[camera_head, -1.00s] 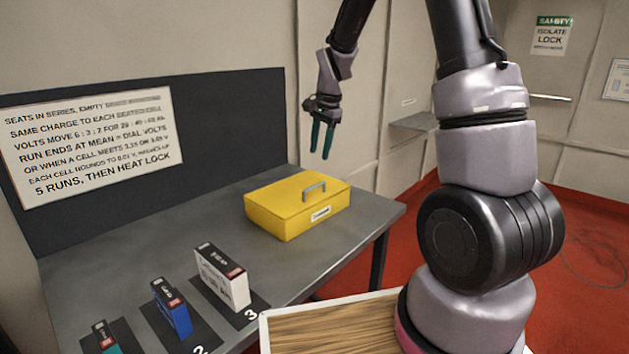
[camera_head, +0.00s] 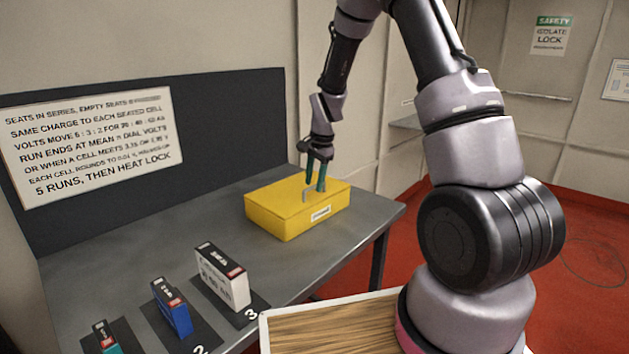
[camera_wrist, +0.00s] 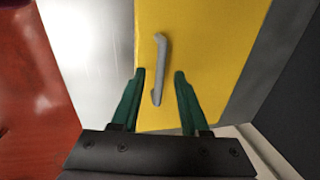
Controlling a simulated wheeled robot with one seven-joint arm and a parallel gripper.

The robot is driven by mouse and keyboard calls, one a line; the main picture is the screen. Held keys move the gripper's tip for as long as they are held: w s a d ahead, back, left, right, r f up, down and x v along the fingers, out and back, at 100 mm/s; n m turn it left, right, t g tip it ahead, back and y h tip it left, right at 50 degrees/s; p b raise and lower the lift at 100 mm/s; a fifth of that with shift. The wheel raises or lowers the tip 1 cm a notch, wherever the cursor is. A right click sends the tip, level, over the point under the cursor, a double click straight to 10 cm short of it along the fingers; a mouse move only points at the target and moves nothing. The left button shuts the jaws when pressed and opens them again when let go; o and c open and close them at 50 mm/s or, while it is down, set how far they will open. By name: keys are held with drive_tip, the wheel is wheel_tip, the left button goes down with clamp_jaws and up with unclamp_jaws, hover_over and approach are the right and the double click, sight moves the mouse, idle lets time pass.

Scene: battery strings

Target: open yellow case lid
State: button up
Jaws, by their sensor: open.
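The yellow case (camera_head: 285,212) sits on the grey table with its lid shut and a small white label on its front. A grey handle (camera_head: 308,194) stands on the lid. My gripper (camera_head: 315,188) is open, pointing down at the handle, and its green fingers partly cover it in the head view. In the wrist view the yellow lid (camera_wrist: 205,45) fills the middle, and the handle (camera_wrist: 159,65) runs between the two open fingers of my gripper (camera_wrist: 158,75). The fingers are on either side of the handle, with gaps visible. I cannot tell their exact height above the lid.
White (camera_head: 222,277), blue (camera_head: 172,307) and teal (camera_head: 106,338) cells stand on dark pads at the table's near left. A dark panel with a sign (camera_head: 88,145) rises behind. The grey table top (camera_head: 180,238) is clear left of the case.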

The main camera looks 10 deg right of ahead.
drive_tip(key=shift+c, duration=0.3)
clamp_jaws()
idle(1.1)
